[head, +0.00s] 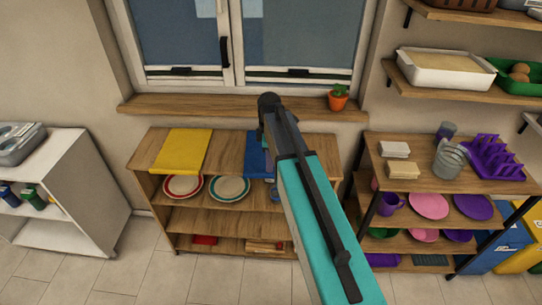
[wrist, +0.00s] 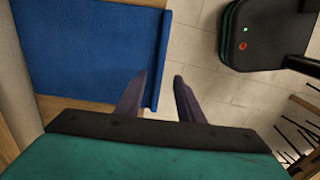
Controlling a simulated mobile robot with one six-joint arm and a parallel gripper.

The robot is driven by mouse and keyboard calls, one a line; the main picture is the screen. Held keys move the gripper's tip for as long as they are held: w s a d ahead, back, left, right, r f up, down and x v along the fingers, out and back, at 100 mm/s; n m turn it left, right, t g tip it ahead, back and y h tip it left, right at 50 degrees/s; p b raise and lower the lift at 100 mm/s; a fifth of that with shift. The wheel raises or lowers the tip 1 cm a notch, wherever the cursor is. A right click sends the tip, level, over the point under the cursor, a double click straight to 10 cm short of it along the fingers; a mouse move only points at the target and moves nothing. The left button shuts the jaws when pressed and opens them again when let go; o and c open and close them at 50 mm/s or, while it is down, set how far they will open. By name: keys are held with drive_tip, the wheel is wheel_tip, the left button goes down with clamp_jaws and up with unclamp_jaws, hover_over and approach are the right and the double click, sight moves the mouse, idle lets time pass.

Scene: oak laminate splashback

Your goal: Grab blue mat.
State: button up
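The blue mat (head: 257,160) lies on the top of the wooden shelf unit, right of the yellow mat, and my arm hides much of it in the head view. In the wrist view the blue mat (wrist: 85,48) fills the upper left, with its edge lip running along the front of the shelf top. My gripper (wrist: 160,76) is open, one finger on each side of that edge: the left over the mat, the right over the floor. I see a gap between fingers and no firm hold; contact cannot be told. The gripper's fingers are hidden in the head view.
The yellow mat (head: 182,151) lies on the same wooden top. Plates (head: 229,188) stand on the shelf below. A window sill with a potted plant (head: 338,98) is behind. A crowded rack (head: 440,180) stands right; a white cabinet (head: 62,180) stands left. Tiled floor in front is open.

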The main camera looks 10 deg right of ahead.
drive_tip(key=shift+s+f+p, duration=0.1)
drive_tip(key=shift+f+p, duration=0.9)
drive_tip(key=shift+f, duration=0.4)
drive_tip(key=shift+f+p, duration=0.3)
drive_tip(key=shift+f, duration=0.9)
clamp_jaws()
